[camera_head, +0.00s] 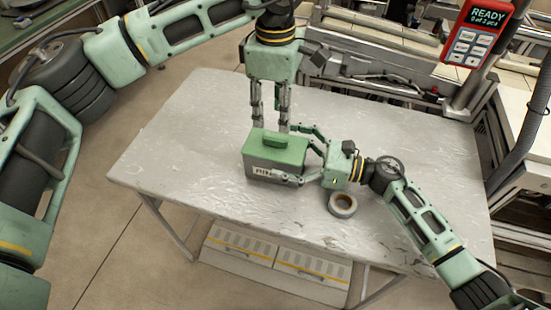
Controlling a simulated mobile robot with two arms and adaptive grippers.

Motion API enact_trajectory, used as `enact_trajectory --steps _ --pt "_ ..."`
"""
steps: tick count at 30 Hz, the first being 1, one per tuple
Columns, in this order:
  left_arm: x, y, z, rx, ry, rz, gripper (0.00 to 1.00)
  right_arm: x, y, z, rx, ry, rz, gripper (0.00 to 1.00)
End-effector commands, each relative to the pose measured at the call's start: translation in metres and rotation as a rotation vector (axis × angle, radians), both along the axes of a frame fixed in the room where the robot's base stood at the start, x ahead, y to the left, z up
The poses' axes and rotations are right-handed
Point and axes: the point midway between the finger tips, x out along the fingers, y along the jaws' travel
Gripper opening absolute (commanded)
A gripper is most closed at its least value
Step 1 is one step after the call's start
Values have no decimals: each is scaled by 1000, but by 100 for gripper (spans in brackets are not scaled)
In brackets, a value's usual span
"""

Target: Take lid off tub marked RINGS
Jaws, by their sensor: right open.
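A grey tub (259,179) with a green lid (257,148) stands on the table. The lid is on the tub and has a raised green handle (277,145). A white label (262,170) is on the tub's front; its lettering is too small to read surely. My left gripper (270,127) points down at the back of the lid, its fingers spread apart with nothing seen between them. My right gripper (303,155) comes from the right, open, with one finger near the tub's back right and one near its front right. I cannot tell whether either finger touches it.
A grey tape reel (342,205) lies on the table (190,140), just below my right gripper. The table's left part is clear. A red device (478,32) reading READY stands at the upper right.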

Motion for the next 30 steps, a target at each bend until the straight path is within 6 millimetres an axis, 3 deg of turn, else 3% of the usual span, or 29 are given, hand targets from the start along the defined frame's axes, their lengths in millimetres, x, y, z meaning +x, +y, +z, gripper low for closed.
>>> enact_trajectory --steps 24,30 --pt "0 0 0 0 0 0 38 0 0 0 0 0 0 20" --pt "5 13 17 -2 -4 3 55 0 -1 0 0 0 0 20"
